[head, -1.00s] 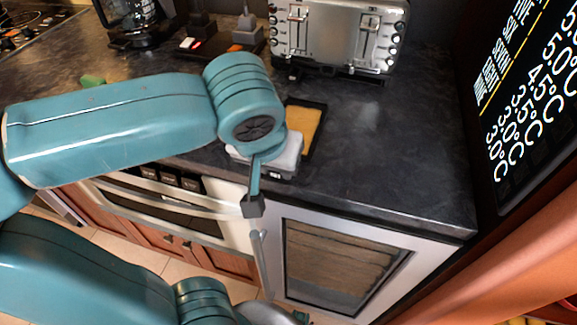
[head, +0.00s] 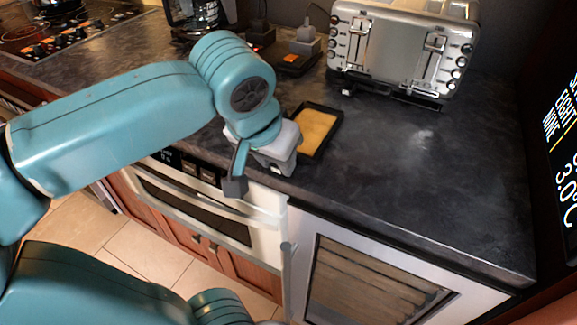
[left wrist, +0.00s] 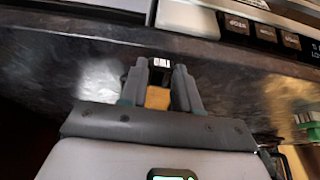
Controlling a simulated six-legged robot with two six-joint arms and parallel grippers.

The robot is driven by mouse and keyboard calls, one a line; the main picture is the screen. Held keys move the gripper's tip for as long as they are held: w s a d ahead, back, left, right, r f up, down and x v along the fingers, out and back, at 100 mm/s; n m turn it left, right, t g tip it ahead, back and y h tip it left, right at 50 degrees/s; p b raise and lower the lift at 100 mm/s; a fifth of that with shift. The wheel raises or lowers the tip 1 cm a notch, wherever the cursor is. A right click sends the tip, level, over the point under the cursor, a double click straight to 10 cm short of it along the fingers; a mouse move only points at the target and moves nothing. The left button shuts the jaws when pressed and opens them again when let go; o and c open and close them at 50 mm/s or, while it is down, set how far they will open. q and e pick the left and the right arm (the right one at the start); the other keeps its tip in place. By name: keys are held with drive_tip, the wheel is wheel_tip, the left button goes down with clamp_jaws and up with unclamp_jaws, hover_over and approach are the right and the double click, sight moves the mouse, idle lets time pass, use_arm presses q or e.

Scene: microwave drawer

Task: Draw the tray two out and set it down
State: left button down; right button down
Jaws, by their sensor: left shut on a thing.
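A black-rimmed tray (head: 318,128) with a flat tan inside is over the dark countertop, near its front edge. My left gripper (left wrist: 159,80) is shut at the tray's front, with a small tan patch of the tray between its fingers in the left wrist view. A small dark part with unreadable light lettering shows just beyond the fingertips. My palm hides most of the tray there. I cannot tell whether the tray rests on the counter or is held just above it. My right gripper is not in view.
A toaster (head: 400,50) stands behind the tray. A coffee maker (head: 198,12) and sockets with plugs (head: 300,50) are at the back. The counter (head: 430,170) is clear on the right. A white-fronted oven (head: 215,205) and a glass-fronted cabinet (head: 375,280) are below.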

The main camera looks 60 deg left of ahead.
sight(197, 136)
use_arm(q)
drive_tip(key=shift+s+a+f+b, duration=0.1)
drive_tip(key=shift+s+a+b, duration=0.35)
drive_tip(key=shift+a+b, duration=0.25)
drive_tip(key=shift+s+a+f+b, duration=0.1)
drive_tip(key=shift+s+a+b, duration=0.35)
drive_tip(key=shift+a+b, duration=0.25)
drive_tip(key=s+a+b, duration=0.1)
drive_tip(key=a+b, duration=0.1)
drive_tip(key=s+a+b, duration=0.1)
drive_tip(key=a+b, duration=0.1)
drive_tip(key=s+a+b, duration=0.1)
drive_tip(key=a+b, duration=0.1)
drive_tip(key=shift+s+b, duration=0.3)
drive_tip(key=shift+b, duration=0.1)
drive_tip(key=s+a+b, duration=0.1)
drive_tip(key=a+b, duration=0.1)
drive_tip(key=shift+s+a+b, duration=0.3)
drive_tip(key=shift+s+a, duration=0.05)
drive_tip(key=shift+s+a+r, duration=0.15)
drive_tip(key=shift+a, duration=0.1)
drive_tip(key=shift+s+a+b, duration=0.35)
drive_tip(key=shift+s+a, duration=0.15)
drive_tip(key=shift+a, duration=0.35)
drive_tip(key=shift+s+a, duration=0.4)
drive_tip(key=shift+a, duration=0.25)
drive_tip(key=shift+s+a, duration=0.4)
drive_tip(key=shift+a, duration=0.2)
